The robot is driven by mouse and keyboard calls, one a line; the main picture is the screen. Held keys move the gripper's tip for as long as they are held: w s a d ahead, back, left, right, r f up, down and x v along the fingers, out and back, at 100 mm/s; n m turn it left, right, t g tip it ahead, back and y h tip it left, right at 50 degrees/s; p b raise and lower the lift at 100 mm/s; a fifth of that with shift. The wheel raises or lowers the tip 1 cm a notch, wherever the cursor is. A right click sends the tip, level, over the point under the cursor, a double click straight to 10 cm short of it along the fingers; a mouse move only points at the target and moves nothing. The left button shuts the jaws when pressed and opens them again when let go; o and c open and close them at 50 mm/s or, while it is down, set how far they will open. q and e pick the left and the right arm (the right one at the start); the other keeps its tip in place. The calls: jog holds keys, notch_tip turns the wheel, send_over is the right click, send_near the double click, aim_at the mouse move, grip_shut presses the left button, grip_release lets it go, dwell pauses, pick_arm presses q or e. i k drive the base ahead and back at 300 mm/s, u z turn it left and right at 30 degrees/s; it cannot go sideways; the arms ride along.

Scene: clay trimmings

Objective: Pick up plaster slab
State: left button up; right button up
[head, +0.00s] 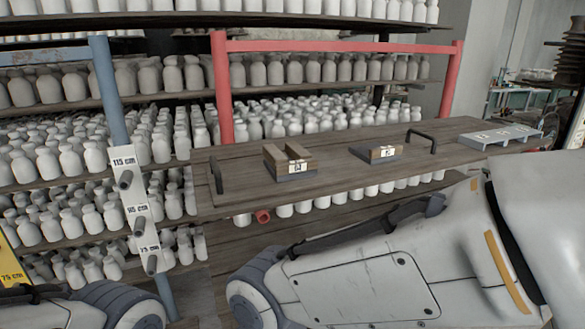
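A pale grey flat slab (482,140) with several small white labels lies at the far right of a wooden board. It may be the plaster slab, but I cannot tell for certain. Neither of my grippers is in view. Only parts of my arms show along the bottom, and they hide some of the scene.
The wooden board (335,182) has black handles (421,138) and carries two labelled wooden blocks (290,163) (385,153) on dark bases. A red frame (222,90) and shelves of white bottles stand behind. A post with height labels (135,205) stands left.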

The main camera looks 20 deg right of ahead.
aim_at(373, 154)
jog(key=k, duration=0.5)
jog(key=z, duration=2.05)
jog(key=i, duration=1.55)
jog(key=u, duration=1.7)
